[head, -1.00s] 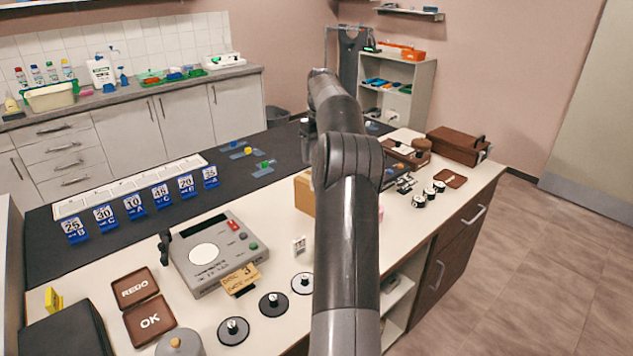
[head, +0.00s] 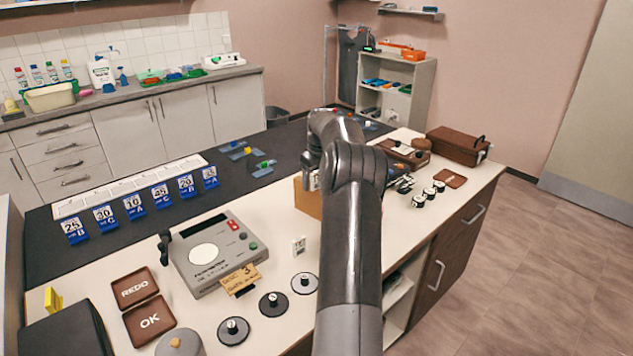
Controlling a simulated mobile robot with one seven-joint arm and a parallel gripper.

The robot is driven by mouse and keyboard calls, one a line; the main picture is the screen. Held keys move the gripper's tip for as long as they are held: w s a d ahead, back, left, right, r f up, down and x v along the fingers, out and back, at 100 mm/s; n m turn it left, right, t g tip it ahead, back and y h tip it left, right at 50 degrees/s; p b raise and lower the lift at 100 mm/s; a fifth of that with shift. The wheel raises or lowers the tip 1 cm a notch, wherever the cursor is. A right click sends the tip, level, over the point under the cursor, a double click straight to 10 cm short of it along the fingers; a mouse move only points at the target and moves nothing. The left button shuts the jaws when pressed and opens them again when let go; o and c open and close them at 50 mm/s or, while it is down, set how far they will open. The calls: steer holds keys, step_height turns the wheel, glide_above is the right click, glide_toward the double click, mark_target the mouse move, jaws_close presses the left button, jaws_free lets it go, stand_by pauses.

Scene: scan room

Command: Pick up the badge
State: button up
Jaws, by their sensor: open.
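A small white tag with dark print (head: 299,246), which may be the badge, stands on the pale worktop between the grey machine and my arm. I cannot tell for certain that it is the badge. My gripper (head: 310,178) shows only in part at the far end of my arm, beyond the tag and above a tan box. It is open, and I see nothing held in it. My forearm hides part of the worktop behind it.
The tan box (head: 308,203) stands under my wrist. The grey machine (head: 213,252) has an orange card at its front. Round black-knobbed discs (head: 273,304) lie at the front. Numbered blue stands (head: 134,206) line the dark mat. A brown case (head: 458,146) stands at the back right.

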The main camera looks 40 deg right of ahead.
steer(key=shift+f, duration=0.1)
steer(key=c, duration=1.1)
